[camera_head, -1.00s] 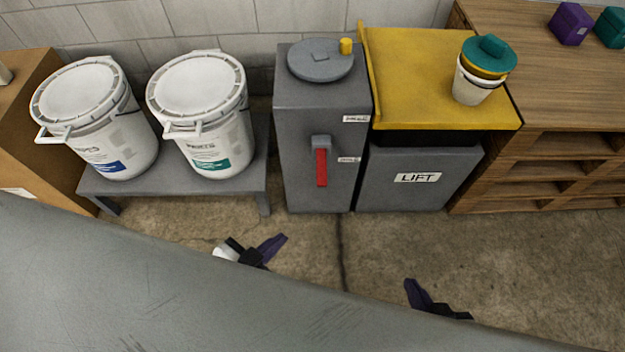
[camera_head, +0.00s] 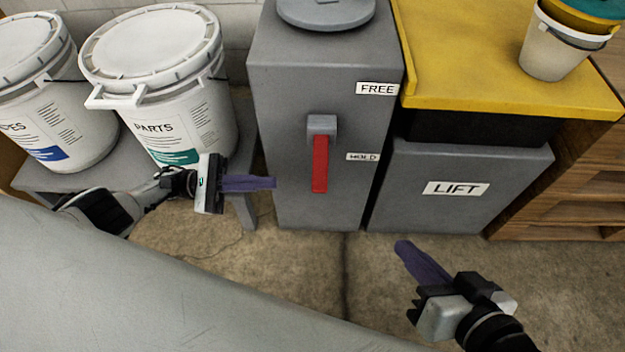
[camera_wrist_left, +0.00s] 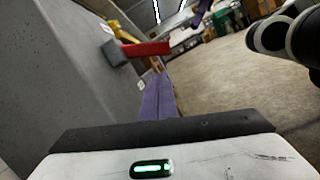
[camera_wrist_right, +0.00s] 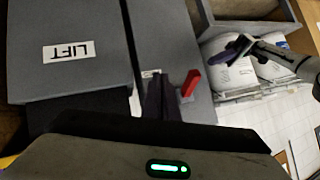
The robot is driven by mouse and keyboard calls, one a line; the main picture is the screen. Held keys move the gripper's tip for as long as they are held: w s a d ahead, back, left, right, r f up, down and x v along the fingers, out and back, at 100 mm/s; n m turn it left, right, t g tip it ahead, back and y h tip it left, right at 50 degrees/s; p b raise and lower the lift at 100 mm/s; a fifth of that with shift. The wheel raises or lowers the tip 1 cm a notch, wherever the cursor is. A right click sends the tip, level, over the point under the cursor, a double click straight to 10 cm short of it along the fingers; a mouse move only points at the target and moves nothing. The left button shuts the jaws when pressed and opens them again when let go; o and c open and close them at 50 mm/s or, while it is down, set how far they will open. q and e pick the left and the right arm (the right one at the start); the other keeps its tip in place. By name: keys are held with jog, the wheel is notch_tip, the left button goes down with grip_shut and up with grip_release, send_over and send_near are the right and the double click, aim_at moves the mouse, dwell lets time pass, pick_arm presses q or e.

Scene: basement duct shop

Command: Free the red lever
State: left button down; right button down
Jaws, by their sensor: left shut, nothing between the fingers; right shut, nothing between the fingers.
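The red lever (camera_head: 320,165) hangs down from a grey pivot block (camera_head: 322,126) on the front of a grey cabinet (camera_head: 290,90). Its lower end is a little below the HOLD label (camera_head: 362,157); the FREE label (camera_head: 377,89) is higher up. The lever also shows in the left wrist view (camera_wrist_left: 146,48) and the right wrist view (camera_wrist_right: 190,82). My left gripper (camera_head: 272,183) is shut and empty, left of the lever and apart from it. My right gripper (camera_head: 402,246) is shut and empty, lower right of the lever, in front of the LIFT box.
White buckets (camera_head: 165,90) stand on a grey bench at the left. A small bucket (camera_head: 550,45) sits on the yellow top.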

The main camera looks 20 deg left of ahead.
aim_at(320, 160)
pick_arm(q)
jog(key=shift+a+m+g, duration=0.3)
jog(key=shift+a+m, duration=0.05)
jog(key=shift+m, duration=0.25)
jog(key=shift+d, duration=0.15)
jog(key=x, duration=0.9)
jog(key=shift+d, duration=0.35)
jog(key=shift+r, duration=0.15)
